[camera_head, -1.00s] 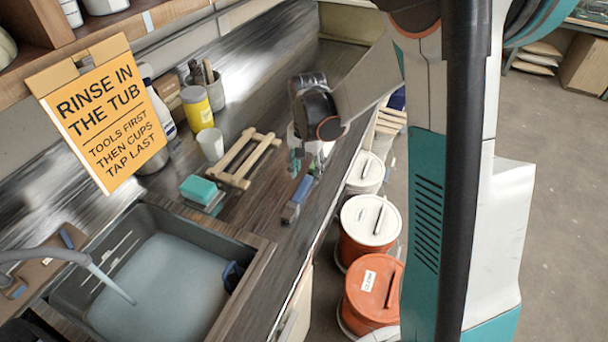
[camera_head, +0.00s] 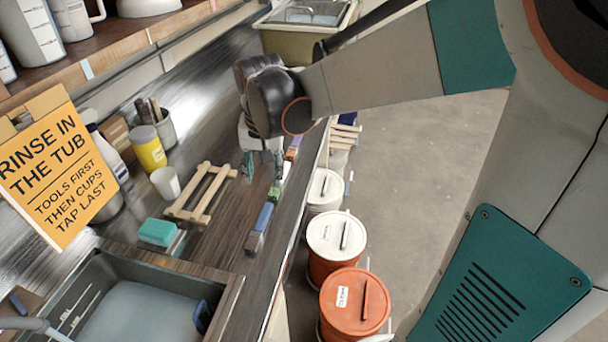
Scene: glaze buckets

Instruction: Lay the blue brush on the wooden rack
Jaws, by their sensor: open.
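The blue brush (camera_head: 264,216) lies on the dark wooden counter near its right edge, with a grey end toward the tub. The wooden rack (camera_head: 215,191), a pale frame of rails and crossbars, sits on the counter to the left of the brush and looks empty. My gripper (camera_head: 262,168) points down over the counter, beyond the blue brush and to the right of the rack's far end. It is open and apart from the blue brush. A green object (camera_head: 274,192) shows just below the fingers, partly hidden.
A teal sponge (camera_head: 158,232), white cup (camera_head: 166,183) and yellow jar (camera_head: 148,149) stand left of the rack. A purple-handled item (camera_head: 293,148) lies beyond my gripper. The tub (camera_head: 226,300) is in front. Lidded buckets (camera_head: 336,236) stand on the floor at right.

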